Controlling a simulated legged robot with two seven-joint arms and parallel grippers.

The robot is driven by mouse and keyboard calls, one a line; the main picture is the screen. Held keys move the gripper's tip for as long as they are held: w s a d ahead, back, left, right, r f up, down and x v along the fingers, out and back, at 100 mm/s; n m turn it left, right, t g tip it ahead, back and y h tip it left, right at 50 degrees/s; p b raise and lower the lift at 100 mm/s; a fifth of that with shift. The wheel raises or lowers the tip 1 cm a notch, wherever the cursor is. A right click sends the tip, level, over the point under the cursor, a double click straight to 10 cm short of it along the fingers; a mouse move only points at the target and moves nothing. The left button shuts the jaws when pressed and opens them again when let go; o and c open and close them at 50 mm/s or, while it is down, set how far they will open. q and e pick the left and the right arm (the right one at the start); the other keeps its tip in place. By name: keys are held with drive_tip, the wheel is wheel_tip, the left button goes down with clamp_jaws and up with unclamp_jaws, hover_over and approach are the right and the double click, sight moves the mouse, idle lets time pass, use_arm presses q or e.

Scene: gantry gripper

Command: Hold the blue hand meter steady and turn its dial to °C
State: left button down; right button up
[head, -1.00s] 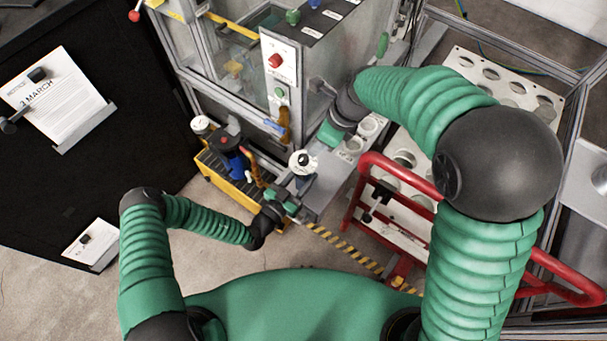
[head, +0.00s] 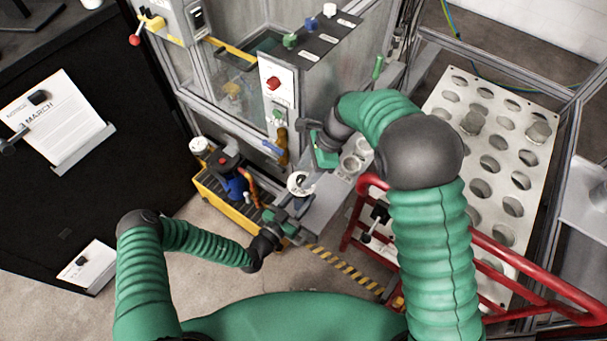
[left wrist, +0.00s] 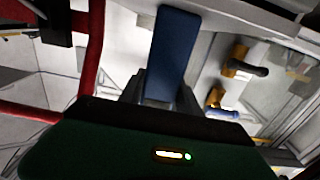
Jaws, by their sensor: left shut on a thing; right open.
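The blue hand meter (left wrist: 176,45) stands between my left gripper's fingers (left wrist: 160,98) in the left wrist view. Its blue body rises from them. In the head view, the meter's round white dial face (head: 299,184) shows just beyond my left gripper (head: 294,211), which is shut on the meter. My right gripper (head: 308,168) is open, just above and right of the dial. Its fingers are close to the dial; I cannot tell whether they touch it. The dial's marks and pointer are too small to read.
A yellow-and-black toolbox (head: 222,190) holding several tools stands left of the meter. A grey ledge (head: 325,203) lies right of it. A red tubular frame (head: 480,240) and a perforated plate (head: 495,180) are farther right. The machine cabinet (head: 277,85) stands behind.

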drive_tip(key=shift+x, duration=1.1)
clamp_jaws()
